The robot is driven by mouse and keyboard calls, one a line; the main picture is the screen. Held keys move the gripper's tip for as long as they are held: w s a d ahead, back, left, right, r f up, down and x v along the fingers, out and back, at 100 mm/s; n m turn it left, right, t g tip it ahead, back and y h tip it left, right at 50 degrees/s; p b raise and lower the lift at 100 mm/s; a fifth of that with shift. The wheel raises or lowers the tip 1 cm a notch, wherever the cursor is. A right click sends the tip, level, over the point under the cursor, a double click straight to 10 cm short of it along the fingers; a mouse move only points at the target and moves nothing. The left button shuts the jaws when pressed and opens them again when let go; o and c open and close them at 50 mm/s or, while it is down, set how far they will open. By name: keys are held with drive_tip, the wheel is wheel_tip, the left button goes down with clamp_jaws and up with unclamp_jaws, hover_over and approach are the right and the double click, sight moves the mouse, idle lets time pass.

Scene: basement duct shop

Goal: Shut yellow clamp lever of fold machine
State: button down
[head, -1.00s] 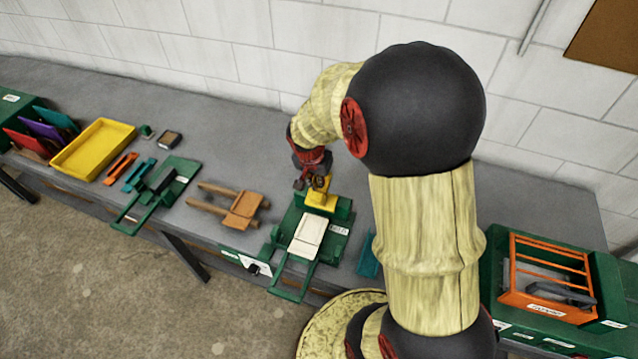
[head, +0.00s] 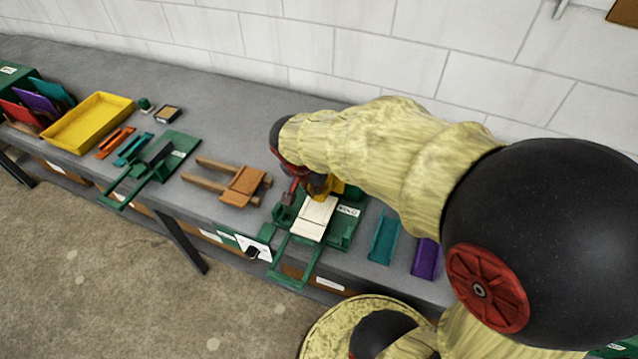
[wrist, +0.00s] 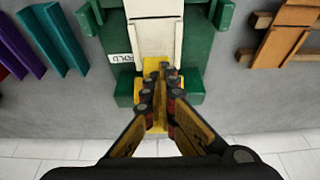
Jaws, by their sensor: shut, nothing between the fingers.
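The fold machine (head: 345,228) is a green device on the grey bench, with a white sheet (head: 315,218) on its bed. Its yellow clamp lever (head: 338,186) is at the back end of the bed, partly hidden by my gripper and arm. In the wrist view yellow parts of the lever (wrist: 152,64) show beyond and beneath my fingers. My gripper (wrist: 161,70) is shut and empty, its fingertips over the lever by the sheet's near edge. In the head view my gripper (head: 300,190) is low at the back of the machine. I cannot tell the lever's exact angle or whether I touch it.
A brown wooden piece (head: 245,185) lies left of the machine. Teal (head: 384,237) and purple (head: 426,257) channels lie right of it. A second green device (head: 160,165) and a yellow tray (head: 92,120) are farther left. The wall stands behind the bench.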

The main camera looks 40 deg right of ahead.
drive_tip(key=shift+s+a+f+b, duration=0.2)
drive_tip(key=shift+a+f+b, duration=0.1)
drive_tip(key=shift+f+b, duration=0.4)
drive_tip(key=shift+s+a+f+b, duration=0.15)
drive_tip(key=shift+a+f+b, duration=0.2)
drive_tip(key=shift+f+b, duration=0.4)
drive_tip(key=shift+s+a+f+b, duration=0.2)
drive_tip(key=shift+a+f+b, duration=0.1)
drive_tip(key=shift+f+b, duration=0.4)
